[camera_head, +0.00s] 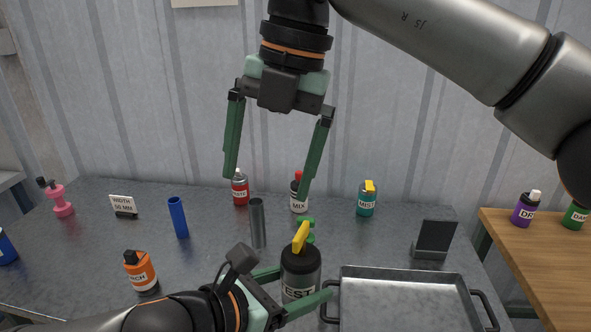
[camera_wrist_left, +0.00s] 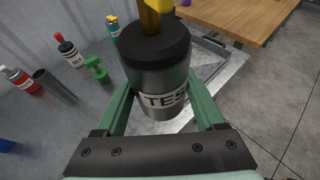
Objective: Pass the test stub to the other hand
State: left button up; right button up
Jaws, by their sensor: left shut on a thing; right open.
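The test stub (camera_head: 300,268) is a grey cylinder with a black cap, a yellow top and a label reading TEST. It also shows in the left wrist view (camera_wrist_left: 158,80), upright between the fingers. My left gripper (camera_head: 306,283) is shut on its body, low at the front of the table. My right gripper (camera_head: 268,187) hangs from above, pointing down, with its fingers wide apart and nothing between them. It is above and to the left of the stub, apart from it in the picture. The stub's lower part is partly hidden by the left fingers.
A metal tray (camera_head: 408,273) with black handles lies right of the stub. A grey tube (camera_head: 257,224), a blue tube (camera_head: 178,218), an orange bottle (camera_head: 141,271), a MIX bottle (camera_head: 299,199) and a teal MIST bottle (camera_head: 366,203) stand around. A dark stand (camera_head: 433,240) is behind the tray.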

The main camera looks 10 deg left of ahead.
aim_at(294, 249)
jog(key=d+h, duration=0.1)
jog(key=d+f+m+h, duration=0.1)
jog(key=d, duration=0.1)
jog(key=shift+s+d+m+h, duration=0.1)
jog(key=shift+d+m+h, duration=0.05)
jog(key=shift+m+h, duration=0.15)
notch_tip(294, 249, down, 11)
jog(key=shift+f, duration=0.2)
pick_arm(q)
jog(key=shift+s+d, duration=0.15)
jog(key=shift+d, duration=0.05)
pick_arm(e)
jog(key=shift+s+a+r, duration=0.1)
jog(key=shift+a, duration=0.15)
jog(key=c, duration=1.3)
pick_arm(q)
jog(key=o, duration=1.2)
pick_arm(e)
jog(key=shift+c, duration=0.8)
pick_arm(q)
jog(key=shift+o, duration=1.4)
jog(key=shift+a, duration=0.1)
pick_arm(e)
jog(key=shift+d, duration=0.1)
